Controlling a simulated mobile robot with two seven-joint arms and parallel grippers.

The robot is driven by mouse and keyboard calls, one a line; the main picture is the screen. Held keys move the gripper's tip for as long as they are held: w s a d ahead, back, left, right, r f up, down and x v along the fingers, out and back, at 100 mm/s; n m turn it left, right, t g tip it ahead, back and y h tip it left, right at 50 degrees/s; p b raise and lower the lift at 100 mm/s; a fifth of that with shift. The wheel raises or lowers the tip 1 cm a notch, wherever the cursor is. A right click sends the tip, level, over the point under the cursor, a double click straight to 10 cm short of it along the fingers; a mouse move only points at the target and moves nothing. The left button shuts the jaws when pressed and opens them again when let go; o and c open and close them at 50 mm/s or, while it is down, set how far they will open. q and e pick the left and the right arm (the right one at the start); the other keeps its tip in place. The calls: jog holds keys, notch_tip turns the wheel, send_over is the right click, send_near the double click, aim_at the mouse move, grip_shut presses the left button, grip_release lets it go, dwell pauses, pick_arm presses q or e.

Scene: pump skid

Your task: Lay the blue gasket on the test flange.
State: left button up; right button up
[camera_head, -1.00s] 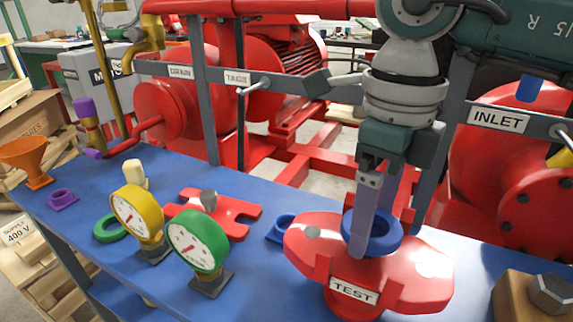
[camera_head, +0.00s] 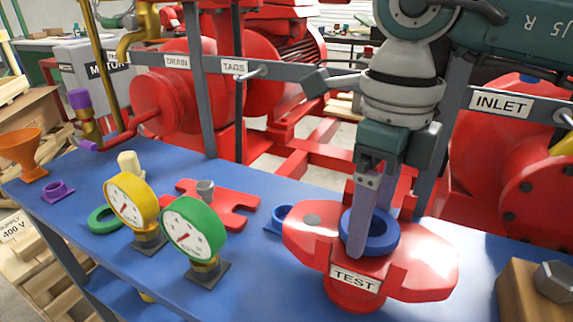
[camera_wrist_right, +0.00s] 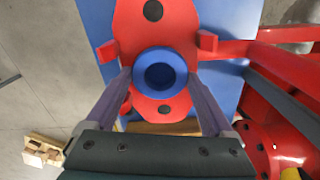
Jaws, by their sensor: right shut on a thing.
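The blue gasket (camera_head: 384,243) is a thick ring over the middle of the red test flange (camera_head: 425,268), which carries a TEST label on its front. My right gripper (camera_head: 374,236) points down with its fingers on either side of the gasket, shut on it. In the right wrist view the gasket (camera_wrist_right: 141,68) sits between the two fingertips, roughly centred over the flange plate (camera_wrist_right: 155,32). I cannot tell whether the gasket touches the flange face. My left gripper is not in view.
Upright red tabs stand at the flange's edges. A small blue part (camera_head: 275,222) lies left of the flange. Green (camera_head: 193,229) and yellow (camera_head: 132,201) gauges, a red slotted plate (camera_head: 232,198) and a green ring (camera_head: 101,219) are further left. A wooden block (camera_head: 517,295) stands right.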

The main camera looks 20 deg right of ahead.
jog(key=shift+f, duration=0.35)
jog(key=shift+r, duration=0.1)
jog(key=o, duration=1.1)
jog(key=shift+r, duration=0.1)
